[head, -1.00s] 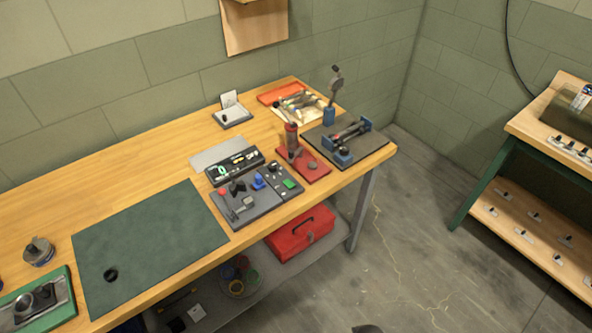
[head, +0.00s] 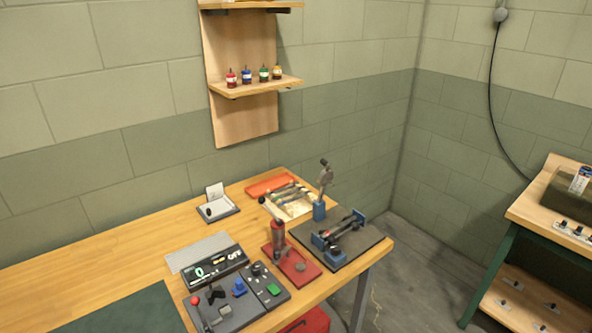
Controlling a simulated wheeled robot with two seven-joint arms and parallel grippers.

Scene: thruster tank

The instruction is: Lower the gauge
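A grey upright device with a dark top and a blue base (head: 322,190) stands at the back of the dark plate (head: 368,256) on the right end of the bench; it looks like a gauge on a stand, but its dial face cannot be made out. Its head is raised above the bench fixture (head: 340,236), a dark bar held between blue blocks on the same plate. Neither of my grippers is in view.
The wooden bench (head: 95,251) also holds a red plate with an upright cylinder (head: 279,236), a control box with a display (head: 214,266), tools in a tray (head: 290,203) and a small white card stand (head: 216,203). A shelf with bottles (head: 256,84) hangs above.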

